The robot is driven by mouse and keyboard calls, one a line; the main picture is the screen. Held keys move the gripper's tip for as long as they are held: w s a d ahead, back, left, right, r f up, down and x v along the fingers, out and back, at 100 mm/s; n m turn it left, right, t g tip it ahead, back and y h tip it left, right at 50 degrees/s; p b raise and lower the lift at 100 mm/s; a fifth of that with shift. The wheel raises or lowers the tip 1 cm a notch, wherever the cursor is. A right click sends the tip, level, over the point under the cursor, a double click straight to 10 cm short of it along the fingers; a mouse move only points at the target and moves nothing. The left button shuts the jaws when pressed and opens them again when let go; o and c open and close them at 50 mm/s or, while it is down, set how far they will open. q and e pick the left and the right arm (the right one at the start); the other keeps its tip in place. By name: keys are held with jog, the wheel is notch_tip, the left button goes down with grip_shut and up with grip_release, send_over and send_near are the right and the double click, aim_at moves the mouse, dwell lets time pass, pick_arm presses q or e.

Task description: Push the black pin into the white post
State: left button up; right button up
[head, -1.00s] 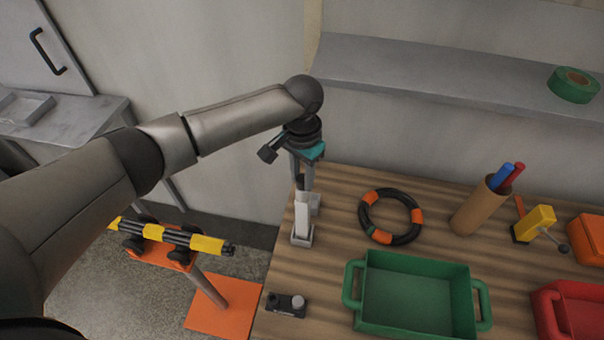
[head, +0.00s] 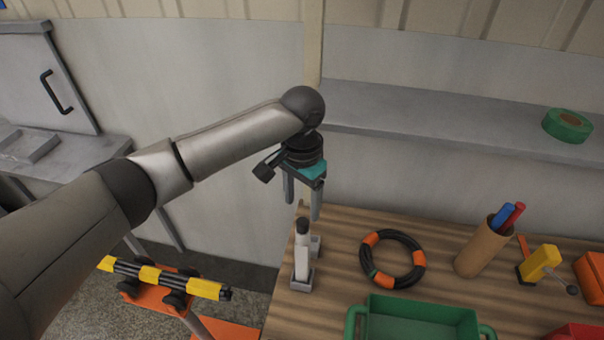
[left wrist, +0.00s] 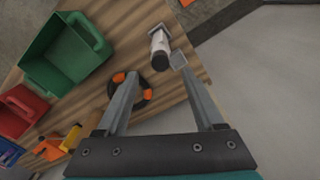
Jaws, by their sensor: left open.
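The white post (head: 301,262) stands upright in a grey bracket at the left end of the wooden table. The black pin (head: 302,226) sits at the post's top with its dark end showing; how deep it goes in cannot be told. My left gripper (head: 303,210) is open and empty, pointing down just above the pin. In the left wrist view, the post (left wrist: 159,38) and the dark pin end (left wrist: 160,62) show beyond and between the spread fingers (left wrist: 155,68). My right gripper is out of view.
A black and orange ring (head: 392,260) and a green bin (head: 420,318) lie to the right of the post. A cardboard tube with pens (head: 482,250) and a yellow tool (head: 540,262) stand farther right. A grey shelf (head: 440,120) runs behind.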

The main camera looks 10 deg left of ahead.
aim_at(302, 222)
pick_arm(q)
notch_tip(302, 222, up, 9)
dwell(0.7)
